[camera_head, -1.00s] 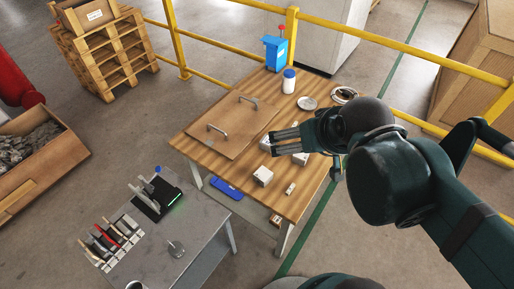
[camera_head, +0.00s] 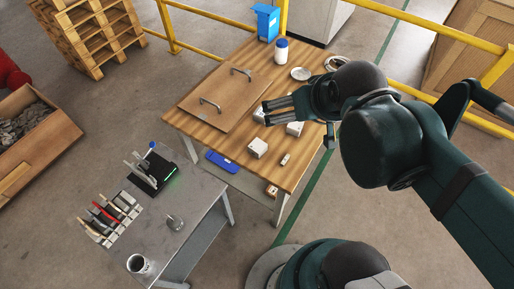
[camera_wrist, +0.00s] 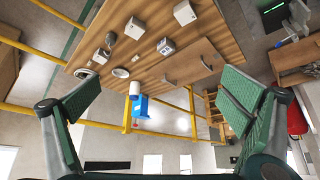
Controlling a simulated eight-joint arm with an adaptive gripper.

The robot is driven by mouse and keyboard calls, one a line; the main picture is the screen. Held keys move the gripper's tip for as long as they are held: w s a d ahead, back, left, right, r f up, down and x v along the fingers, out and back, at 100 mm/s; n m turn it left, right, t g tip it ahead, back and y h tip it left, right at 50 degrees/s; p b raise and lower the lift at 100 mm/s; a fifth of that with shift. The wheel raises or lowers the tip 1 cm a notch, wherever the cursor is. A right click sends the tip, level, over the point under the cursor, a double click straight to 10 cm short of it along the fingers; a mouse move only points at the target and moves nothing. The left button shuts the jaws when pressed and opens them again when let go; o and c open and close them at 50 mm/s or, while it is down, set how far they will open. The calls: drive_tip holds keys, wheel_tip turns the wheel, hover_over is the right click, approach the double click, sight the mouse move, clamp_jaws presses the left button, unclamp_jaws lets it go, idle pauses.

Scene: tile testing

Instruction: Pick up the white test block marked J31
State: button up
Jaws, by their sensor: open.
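Several white blocks sit on the wooden table (camera_head: 225,141). My gripper (camera_head: 268,112) is open and empty above the table. Its spread fingers (camera_wrist: 160,85) show in the wrist view, with the blocks well beyond them.
A brown board with two handles (camera_head: 215,97) lies left of the blocks. A white jar with a blue lid (camera_head: 281,52), a blue box (camera_head: 267,23), a round dish (camera_head: 301,74) and a cable coil (camera_head: 337,63) stand behind. A grey bench (camera_head: 193,228) is front left. Yellow rails (camera_head: 440,32) run behind.

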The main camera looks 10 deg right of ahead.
drive_tip(key=c, duration=1.3)
drive_tip(key=shift+c, duration=0.2)
drive_tip(key=n+g+b, duration=0.2)
drive_tip(key=n+g, duration=0.5)
hover_over(258, 146)
wheel_tip(258, 146, down, 26)
drive_tip(key=shift+w+d+r, duration=0.1)
drive_tip(key=shift+f+n, duration=0.3)
drive_tip(key=shift+f, duration=0.35)
drive_tip(key=shift+f, duration=1.25)
drive_tip(key=shift+f+b, duration=0.15)
drive_tip(key=shift+b, duration=0.15)
